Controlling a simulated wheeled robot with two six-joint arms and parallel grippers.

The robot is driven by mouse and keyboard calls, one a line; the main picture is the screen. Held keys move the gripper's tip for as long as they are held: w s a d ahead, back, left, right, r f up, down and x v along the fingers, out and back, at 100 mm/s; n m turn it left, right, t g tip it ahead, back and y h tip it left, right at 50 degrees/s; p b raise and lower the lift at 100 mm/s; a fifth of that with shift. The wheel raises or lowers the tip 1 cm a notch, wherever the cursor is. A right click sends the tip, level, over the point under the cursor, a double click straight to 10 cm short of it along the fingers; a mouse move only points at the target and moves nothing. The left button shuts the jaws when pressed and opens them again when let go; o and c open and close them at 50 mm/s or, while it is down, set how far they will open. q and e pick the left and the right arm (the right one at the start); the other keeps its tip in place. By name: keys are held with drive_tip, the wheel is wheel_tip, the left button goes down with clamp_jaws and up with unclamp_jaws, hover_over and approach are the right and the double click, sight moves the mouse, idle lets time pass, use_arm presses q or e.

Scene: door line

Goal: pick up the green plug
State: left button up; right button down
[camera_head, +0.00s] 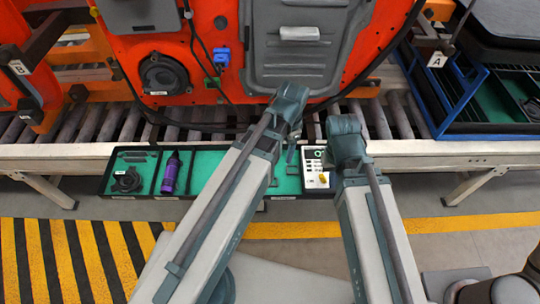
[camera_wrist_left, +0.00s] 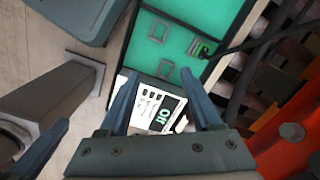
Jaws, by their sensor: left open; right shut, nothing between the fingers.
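In the left wrist view, a small green piece (camera_wrist_left: 204,49) with dark parts lies in the green-lined tray (camera_wrist_left: 188,20), beside a dark cable or strip; I cannot tell if it is the green plug. In the head view my left arm hides part of the tray. My right gripper is hidden behind its arm.
The orange door (camera_head: 180,35) stands behind the roller conveyor (camera_head: 90,122). The tray also holds a purple bottle (camera_head: 171,174) and a black round part (camera_head: 127,181). A blue rack (camera_head: 470,93) is at the right. Part of my other arm shows close by in the wrist view.

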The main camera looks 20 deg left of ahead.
use_arm(q)
drive_tip(key=w+a+m, duration=0.6)
drive_tip(key=w+a, duration=0.1)
drive_tip(key=shift+h, duration=0.3)
drive_tip(key=f+b, duration=0.8)
drive_tip(key=shift+s+d+f+b, duration=0.15)
drive_tip(key=shift+d+f+b, duration=0.15)
drive_tip(key=shift+f+b, duration=0.05)
drive_tip(key=f+b, duration=0.5)
drive_tip(key=shift+w+d+f, duration=0.1)
drive_tip(key=shift+w+d, duration=0.1)
drive_tip(key=shift+w, duration=0.05)
clamp_jaws()
